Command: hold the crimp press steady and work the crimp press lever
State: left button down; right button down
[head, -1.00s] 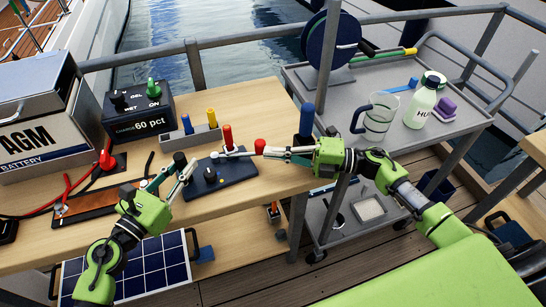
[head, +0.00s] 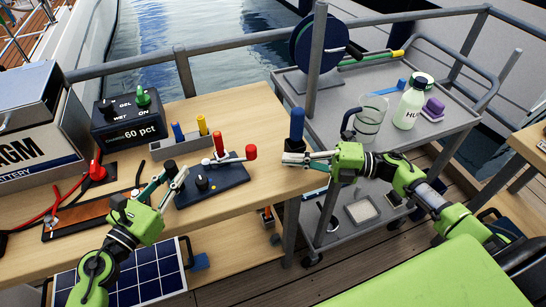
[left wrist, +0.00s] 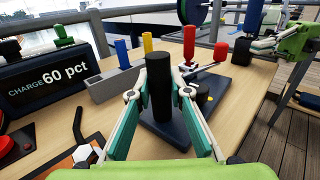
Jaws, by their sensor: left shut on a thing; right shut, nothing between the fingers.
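The crimp press is a dark blue base (head: 226,184) on the wooden table. It has an upright red handle (head: 219,144), a black knob (head: 202,184) and a lever ending in a red knob (head: 251,152). My left gripper (head: 176,178) is shut on the black upright post (left wrist: 158,85) at the press's left end; in the left wrist view its fingers sit either side of the post. My right gripper (head: 286,159) is shut and empty, to the right of the red lever knob and apart from it, in front of a blue post.
The blue post (head: 297,125) stands at the table's right edge. A grey holder (head: 182,146) with coloured pegs is behind the press. The charger box (head: 128,122) and AGM battery (head: 38,140) are at left. A grey cart (head: 420,137) with a jug and bottle stands at right.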

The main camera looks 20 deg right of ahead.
jog(key=shift+v, duration=2.65)
jog(key=v, duration=1.2)
pick_arm(q)
jog(key=c, duration=1.8)
grip_release()
jog(key=shift+w, duration=0.1)
jog(key=v, duration=1.2)
